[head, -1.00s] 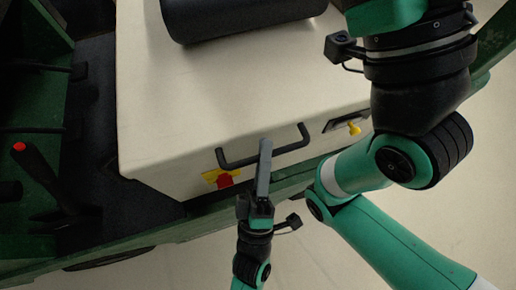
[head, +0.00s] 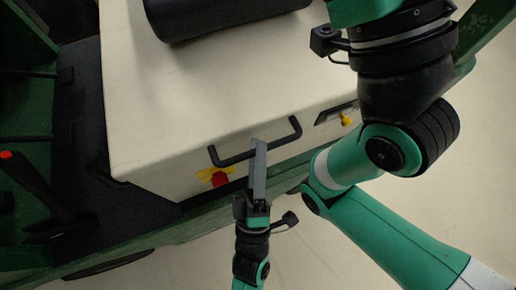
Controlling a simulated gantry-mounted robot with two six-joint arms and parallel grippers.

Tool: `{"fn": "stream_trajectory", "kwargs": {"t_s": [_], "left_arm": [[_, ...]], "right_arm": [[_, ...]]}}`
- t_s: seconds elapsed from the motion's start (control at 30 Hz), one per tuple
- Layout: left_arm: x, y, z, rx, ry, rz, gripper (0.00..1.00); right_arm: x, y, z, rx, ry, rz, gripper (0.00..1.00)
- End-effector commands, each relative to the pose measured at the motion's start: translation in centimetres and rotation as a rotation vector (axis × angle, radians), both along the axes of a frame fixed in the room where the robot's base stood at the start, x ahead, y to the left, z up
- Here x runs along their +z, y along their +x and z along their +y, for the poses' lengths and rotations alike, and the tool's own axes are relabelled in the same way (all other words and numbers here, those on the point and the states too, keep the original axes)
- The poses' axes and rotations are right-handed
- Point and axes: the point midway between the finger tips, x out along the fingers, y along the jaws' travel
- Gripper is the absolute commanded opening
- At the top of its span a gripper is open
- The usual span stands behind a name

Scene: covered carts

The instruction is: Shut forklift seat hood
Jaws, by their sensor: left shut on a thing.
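The forklift's cream seat hood (head: 205,90) fills the upper middle of the head view, with a black seat part (head: 220,12) on top. A dark bar handle (head: 236,157) is fixed to its front face. My left gripper (head: 259,150) comes up from below, its grey fingers shut on the middle of the handle. The hood's lower edge lies close to the green body (head: 150,236); I cannot tell whether a gap is left. My right arm crosses the right side, and its gripper is out of view.
A yellow and red label (head: 218,178) and a yellow key or latch (head: 345,119) are on the hood's front face. A black lever with a red tip (head: 30,185) stands at left. Open pale floor (head: 330,265) lies in front.

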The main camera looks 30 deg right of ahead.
Motion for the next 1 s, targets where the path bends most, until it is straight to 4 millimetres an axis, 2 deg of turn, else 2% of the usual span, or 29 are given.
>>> {"fn": "stream_trajectory", "kwargs": {"t_s": [0.03,0.2,0.4,0.5,0.67,1.0], "left_arm": [[-1.0,-0.3,0.2,-0.002,0.01,0.012,0.3],[-2.9,-2.8,2.1,-0.001,0.012,0.016,0.3],[-5.0,-6.1,4.4,-0.002,0.009,0.011,0.3],[-5.7,-7.1,5.2,-0.001,0.006,0.009,0.3],[-6.1,-7.8,5.7,0.0,0.004,0.005,0.3],[-6.0,-7.8,5.7,-0.001,0.001,0.003,0.3]], "right_arm": [[-0.1,0.0,0.0,0.0,0.0,0.0,0.47],[-0.2,0.0,0.0,0.0,0.0,0.0,0.47],[0.1,0.0,0.0,0.0,0.0,0.0,0.47],[0.2,0.0,0.0,0.0,0.0,0.0,0.47],[0.2,0.0,0.0,0.0,0.0,0.0,0.47],[0.2,0.0,0.0,0.0,0.0,0.0,0.47]]}}
